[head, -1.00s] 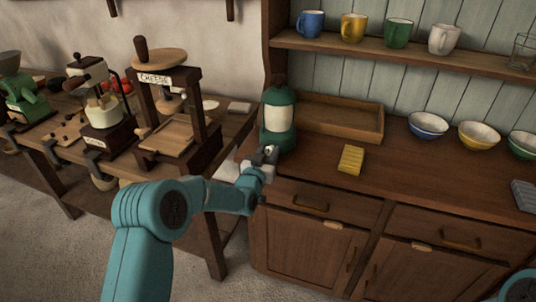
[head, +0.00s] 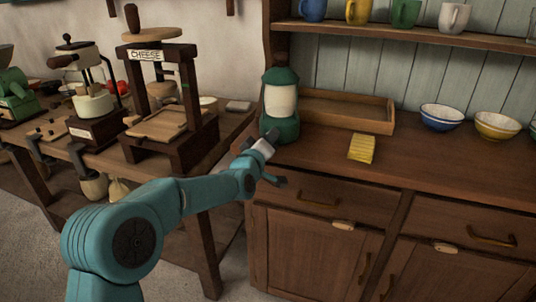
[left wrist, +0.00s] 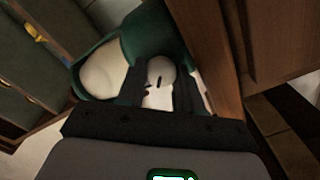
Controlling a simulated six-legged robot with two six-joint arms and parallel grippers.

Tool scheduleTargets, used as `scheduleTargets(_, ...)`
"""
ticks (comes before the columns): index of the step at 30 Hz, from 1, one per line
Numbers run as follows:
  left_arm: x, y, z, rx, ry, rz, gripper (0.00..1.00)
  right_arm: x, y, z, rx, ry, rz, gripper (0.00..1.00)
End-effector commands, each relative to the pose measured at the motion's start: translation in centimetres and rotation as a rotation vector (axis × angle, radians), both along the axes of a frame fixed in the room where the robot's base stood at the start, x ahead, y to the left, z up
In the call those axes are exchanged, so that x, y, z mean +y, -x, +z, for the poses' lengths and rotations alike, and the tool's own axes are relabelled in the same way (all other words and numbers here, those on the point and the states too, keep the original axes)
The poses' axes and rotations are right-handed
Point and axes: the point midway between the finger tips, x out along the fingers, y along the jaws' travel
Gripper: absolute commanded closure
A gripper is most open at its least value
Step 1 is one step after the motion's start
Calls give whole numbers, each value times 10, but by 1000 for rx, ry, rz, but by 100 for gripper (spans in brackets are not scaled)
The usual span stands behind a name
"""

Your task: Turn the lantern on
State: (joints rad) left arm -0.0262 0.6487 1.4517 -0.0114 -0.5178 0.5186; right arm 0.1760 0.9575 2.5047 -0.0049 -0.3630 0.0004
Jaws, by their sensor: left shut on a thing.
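The lantern (head: 281,101) is green with a cream globe. It stands upright at the left end of the wooden counter. In the left wrist view, its green body (left wrist: 150,35) lies just ahead of my gripper, with a pale round knob (left wrist: 160,72) bearing a dark mark. My left gripper (head: 265,146) is at the low front of the lantern. In the left wrist view, its dark fingers (left wrist: 158,88) are shut on the knob, one on each side. The globe looks unlit. My right gripper is out of view.
Bowls (head: 441,117) stand farther right. A cheese press (head: 160,125) stands on the table at left. The counter front is clear.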

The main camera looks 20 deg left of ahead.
Motion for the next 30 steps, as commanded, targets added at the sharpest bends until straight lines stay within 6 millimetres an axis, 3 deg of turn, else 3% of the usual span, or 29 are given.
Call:
scheduleTargets(1,0,0,-7,-4,45,0,95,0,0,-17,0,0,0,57)
scheduleTargets(3,0,0,-7,-1,110,0,95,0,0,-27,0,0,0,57)
scheduleTargets(15,0,0,-5,11,466,-1,95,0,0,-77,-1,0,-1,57)
scheduleTargets(30,1,0,-3,22,704,0,95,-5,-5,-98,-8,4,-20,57)
